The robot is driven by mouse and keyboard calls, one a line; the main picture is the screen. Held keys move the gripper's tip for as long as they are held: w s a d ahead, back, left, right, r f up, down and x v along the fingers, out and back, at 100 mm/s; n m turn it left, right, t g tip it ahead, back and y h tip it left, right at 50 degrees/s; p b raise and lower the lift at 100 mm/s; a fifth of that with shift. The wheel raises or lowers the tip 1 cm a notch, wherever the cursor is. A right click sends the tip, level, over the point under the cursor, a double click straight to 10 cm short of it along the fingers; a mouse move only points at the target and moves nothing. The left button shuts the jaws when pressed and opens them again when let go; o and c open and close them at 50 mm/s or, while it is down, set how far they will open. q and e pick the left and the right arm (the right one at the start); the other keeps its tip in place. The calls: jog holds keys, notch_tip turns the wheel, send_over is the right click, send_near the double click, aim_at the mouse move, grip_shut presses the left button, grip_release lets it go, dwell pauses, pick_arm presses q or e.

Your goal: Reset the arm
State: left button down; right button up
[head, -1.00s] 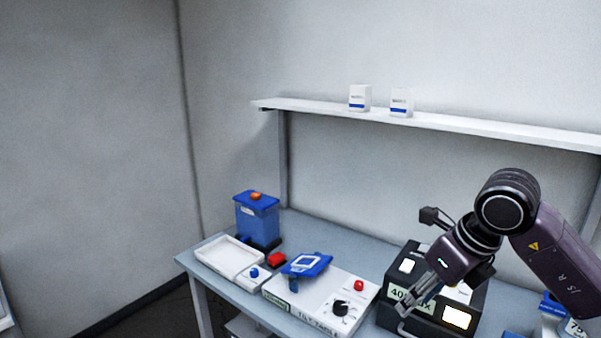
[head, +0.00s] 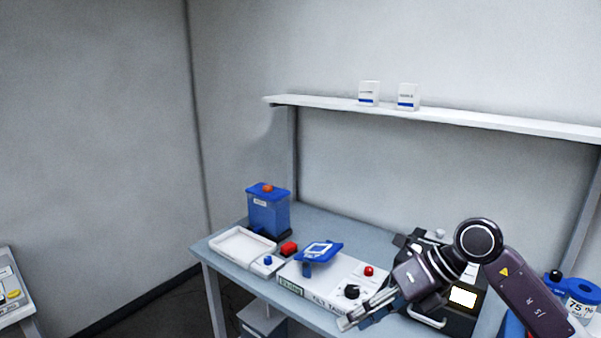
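My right arm comes in from the right in the head view. Its gripper (head: 352,318) points down and left, in front of the black device and by the right front part of the white control panel. The fingers look close together, but the gap between them is too small to judge. No object shows in it. My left gripper is out of view.
The table (head: 330,222) holds a blue bin (head: 268,214), a white tray (head: 226,244), a white panel (head: 318,285) with a blue stand (head: 318,251), and a black device (head: 462,318). Two boxes (head: 369,92) sit on the shelf (head: 450,121).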

jog(key=a+f+m+y, duration=0.2)
jog(key=a+f+y, duration=0.1)
jog(key=a+y, duration=0.15)
jog(key=w+f+m+t+y+b, duration=0.2)
jog(key=w+f+m+t+y, duration=0.2)
jog(key=w+f+m+t, duration=0.6)
jog(key=s+d+f+m+t+h, duration=0.1)
jog(key=s+d+f+m+h, duration=0.1)
jog(key=d+f+m+h, duration=0.5)
jog(key=s+d+f+m, duration=0.15)
jog(key=f+m, duration=0.25)
jog(key=f, duration=0.7)
jog(key=s+d+f+m+t+h, duration=0.1)
jog(key=s+d+f+m+h, duration=0.2)
jog(key=f+m, duration=0.5)
jog(key=s+d+f+m+g+h+b, duration=0.1)
jog(key=s+d+f+m+g+h, duration=0.15)
jog(key=s+f, duration=0.9)
jog(key=s+d+f+m+g+h+b, duration=0.1)
jog(key=s+d+f+m+g+h, duration=0.15)
jog(key=s+f, duration=0.9)
jog(key=s+f+m+g, duration=0.1)
jog(key=s+f+g, duration=0.2)
jog(key=s, duration=1)
jog(key=s+f+m+g+h, duration=0.1)
jog(key=s+f+g, duration=0.3)
jog(key=s, duration=1)
notch_tip(320, 180, down, 4)
jog(key=shift+r+m, duration=0.25)
jog(key=shift+m, duration=0.35)
